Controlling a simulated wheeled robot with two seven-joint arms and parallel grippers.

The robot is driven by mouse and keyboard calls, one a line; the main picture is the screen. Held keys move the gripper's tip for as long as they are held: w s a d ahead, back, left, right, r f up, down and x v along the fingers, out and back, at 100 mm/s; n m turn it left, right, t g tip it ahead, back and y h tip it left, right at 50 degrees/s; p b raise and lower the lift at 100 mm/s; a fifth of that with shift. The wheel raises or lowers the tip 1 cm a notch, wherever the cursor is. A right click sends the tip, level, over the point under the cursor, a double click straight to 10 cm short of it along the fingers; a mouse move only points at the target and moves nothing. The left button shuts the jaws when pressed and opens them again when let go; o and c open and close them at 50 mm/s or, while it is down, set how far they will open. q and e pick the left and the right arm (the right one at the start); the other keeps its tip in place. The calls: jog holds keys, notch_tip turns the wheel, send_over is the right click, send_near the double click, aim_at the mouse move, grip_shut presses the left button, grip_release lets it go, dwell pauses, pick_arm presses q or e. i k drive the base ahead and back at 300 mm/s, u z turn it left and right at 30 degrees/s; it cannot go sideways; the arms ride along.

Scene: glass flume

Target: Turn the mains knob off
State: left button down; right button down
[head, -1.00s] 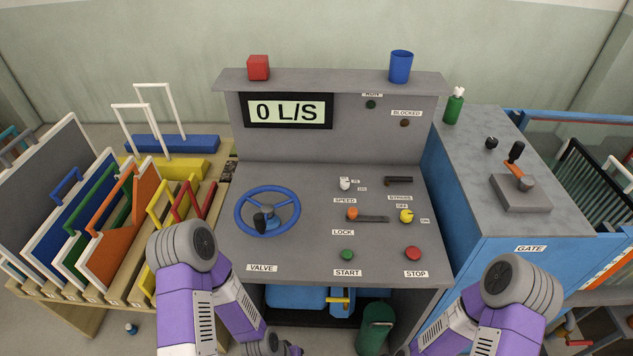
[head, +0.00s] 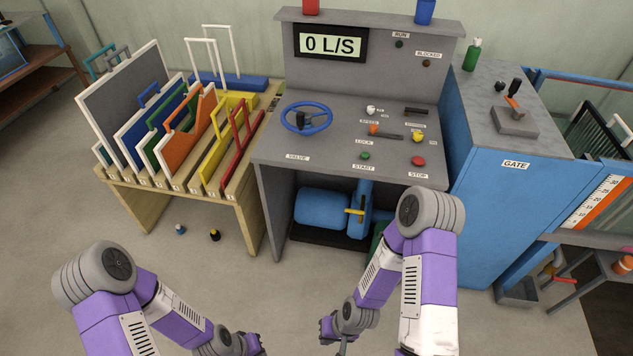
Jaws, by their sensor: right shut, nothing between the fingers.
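A yellow knob (head: 418,137) sits on the right of the grey console's sloped top, with small OFF and ON labels beside it. No mains label is readable, and its exact pointing direction is too small to tell. My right gripper (head: 343,347) is at the bottom edge of the view, low in front of the console and well away from the knob. It is shut and empty, and partly cut off. My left gripper (head: 250,346) is also low at the bottom edge, far from the console, and its fingers do not show clearly.
The console (head: 280,150) also carries a blue valve wheel (head: 307,117), an orange lock knob (head: 374,129), a green start button (head: 365,156) and a red stop button (head: 418,161). A rack of coloured panels (head: 190,180) stands left, a blue gate cabinet (head: 500,205) right. Floor in front is open.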

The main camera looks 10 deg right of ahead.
aim_at(417, 136)
jog(key=z, duration=0.6)
jog(key=i, duration=0.55)
jog(key=z, duration=0.2)
jog(key=k, duration=0.65)
jog(key=z, duration=0.45)
jog(key=i, duration=1.3)
jog(key=u, duration=0.85)
